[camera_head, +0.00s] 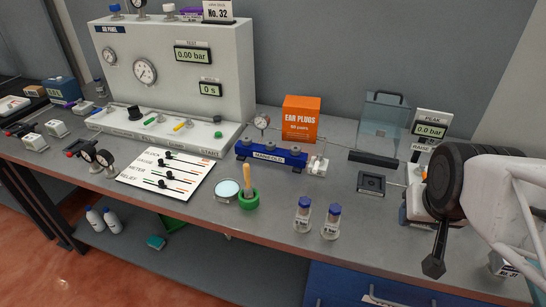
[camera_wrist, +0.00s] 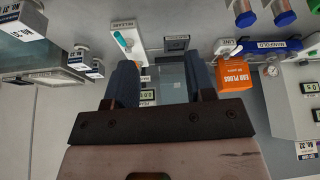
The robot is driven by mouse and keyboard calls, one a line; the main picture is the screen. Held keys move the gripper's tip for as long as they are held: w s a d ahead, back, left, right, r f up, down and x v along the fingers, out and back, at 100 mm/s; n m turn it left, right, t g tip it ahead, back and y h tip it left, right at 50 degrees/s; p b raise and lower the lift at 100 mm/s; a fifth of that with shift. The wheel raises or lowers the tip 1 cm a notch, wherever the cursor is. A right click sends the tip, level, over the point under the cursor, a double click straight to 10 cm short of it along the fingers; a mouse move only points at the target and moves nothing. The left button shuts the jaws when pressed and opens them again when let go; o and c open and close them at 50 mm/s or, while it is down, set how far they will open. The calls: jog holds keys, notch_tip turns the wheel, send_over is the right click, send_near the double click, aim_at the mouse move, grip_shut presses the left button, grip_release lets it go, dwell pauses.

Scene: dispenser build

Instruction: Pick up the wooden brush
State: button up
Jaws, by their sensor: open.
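The wooden brush (camera_head: 246,176) stands nearly upright in a small green cup (camera_head: 249,202) near the middle of the bench. Only its pale handle shows; its lower end is hidden in the cup. I cannot make out the brush in the wrist view. My gripper (camera_head: 434,264) is at the right of the head view, over the bench's right part and well apart from the brush. In the wrist view my gripper (camera_wrist: 160,74) has its two fingers spread with nothing between them.
Behind are the blue manifold (camera_head: 270,153) and an orange ear plugs box (camera_head: 300,119). A white slider panel (camera_head: 166,173) lies left. Bare bench lies in front of the cup.

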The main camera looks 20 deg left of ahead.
jog(key=w+a+f+n+t+y, duration=0.2)
jog(key=w+a, duration=0.4)
jog(key=a, duration=0.2)
jog(key=n+t+y, duration=0.3)
jog(key=n+y, duration=0.3)
jog(key=y, duration=0.2)
send_near(248, 176)
jog(key=x, duration=0.5)
jog(key=shift+a, duration=0.1)
jog(key=shift+x, duration=1.25)
jog(key=shift+x, duration=2.55)
jog(key=shift+w, duration=0.1)
